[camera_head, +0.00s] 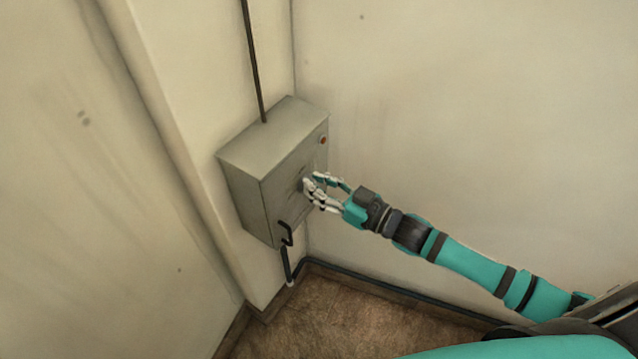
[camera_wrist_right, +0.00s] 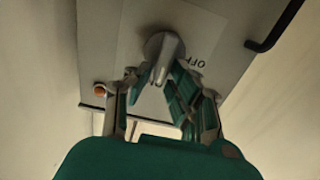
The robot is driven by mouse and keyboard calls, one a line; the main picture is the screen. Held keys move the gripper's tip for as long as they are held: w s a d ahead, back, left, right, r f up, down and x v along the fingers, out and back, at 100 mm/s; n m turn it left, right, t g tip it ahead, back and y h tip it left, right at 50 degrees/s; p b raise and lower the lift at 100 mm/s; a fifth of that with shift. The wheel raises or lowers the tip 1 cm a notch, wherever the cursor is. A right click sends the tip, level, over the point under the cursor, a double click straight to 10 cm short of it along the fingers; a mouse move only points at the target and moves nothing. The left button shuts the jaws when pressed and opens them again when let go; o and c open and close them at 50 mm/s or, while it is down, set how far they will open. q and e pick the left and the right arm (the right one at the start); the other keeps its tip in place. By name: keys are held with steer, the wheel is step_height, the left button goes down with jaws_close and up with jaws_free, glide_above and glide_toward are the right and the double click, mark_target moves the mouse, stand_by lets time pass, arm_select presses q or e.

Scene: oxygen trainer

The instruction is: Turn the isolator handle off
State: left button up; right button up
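The isolator handle (camera_wrist_right: 163,48) is a grey round knob with a raised grip on the front of a grey metal box (camera_head: 245,155). In the head view the right gripper (camera_head: 317,185) is at the box's front and hides most of the handle. My left gripper is not in view.
A red-orange button or lamp (camera_head: 323,140) is near the box's upper right edge. A black bent lever (camera_head: 287,234) sticks out at its lower corner. A dark conduit (camera_head: 255,60) runs up the wall.

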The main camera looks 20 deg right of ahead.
jaws_close()
steer(key=n, duration=0.4)
steer(key=a+f+n, duration=0.1)
steer(key=n, duration=0.3)
steer(key=s+n, duration=0.1)
steer(key=n, duration=0.4)
steer(key=shift+a+f, duration=0.15)
steer(key=shift+a, duration=0.05)
steer(key=n, duration=0.4)
steer(key=shift+s+a+f+n+b, duration=0.1)
steer(key=shift+f+n+b, duration=0.25)
steer(key=shift+n, duration=0.05)
stand_by(0.4)
